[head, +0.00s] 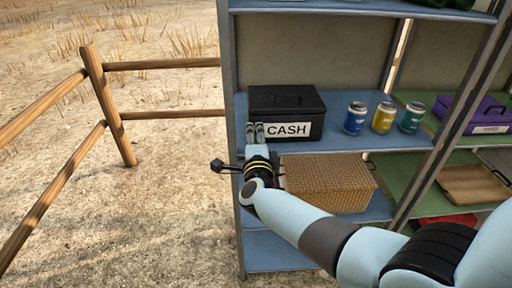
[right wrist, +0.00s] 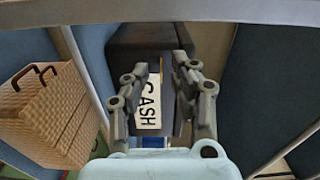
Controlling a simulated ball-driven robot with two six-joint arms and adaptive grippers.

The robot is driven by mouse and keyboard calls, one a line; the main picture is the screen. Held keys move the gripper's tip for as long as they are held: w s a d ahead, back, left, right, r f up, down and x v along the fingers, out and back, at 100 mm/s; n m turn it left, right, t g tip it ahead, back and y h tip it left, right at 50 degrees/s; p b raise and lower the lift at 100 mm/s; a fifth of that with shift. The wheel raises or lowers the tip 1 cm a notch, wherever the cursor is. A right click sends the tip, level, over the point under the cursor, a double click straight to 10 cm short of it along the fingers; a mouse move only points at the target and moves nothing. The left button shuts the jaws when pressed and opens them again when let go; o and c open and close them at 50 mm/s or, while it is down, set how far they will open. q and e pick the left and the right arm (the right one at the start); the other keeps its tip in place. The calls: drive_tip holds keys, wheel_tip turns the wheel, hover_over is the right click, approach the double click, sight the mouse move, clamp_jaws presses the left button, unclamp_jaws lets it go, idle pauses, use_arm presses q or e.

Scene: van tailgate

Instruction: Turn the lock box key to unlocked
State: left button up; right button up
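The black lock box (head: 287,101) with a white CASH label (head: 288,130) stands on the blue shelf, lid down. My right gripper (head: 255,130) is at the left part of its front face, beside the label, and hides that part in the head view. In the right wrist view the dark box (right wrist: 150,40) and its label (right wrist: 148,102) appear turned sideways. My right gripper (right wrist: 168,72) is open there, fingers apart. A thin brass-coloured piece (right wrist: 180,76), perhaps the key, shows between the fingers, nearer the right one; its turn is unclear. My left gripper is not in view.
A wicker basket (head: 325,184) stands on the shelf below, close under my right wrist. Blue, yellow and teal cans (head: 383,118) stand right of the box. The shelf's left post (head: 229,90) is close to the gripper. A purple case (head: 485,115) is farther right.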

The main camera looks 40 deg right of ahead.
drive_tip(key=v, duration=1)
drive_tip(key=shift+s, duration=0.3)
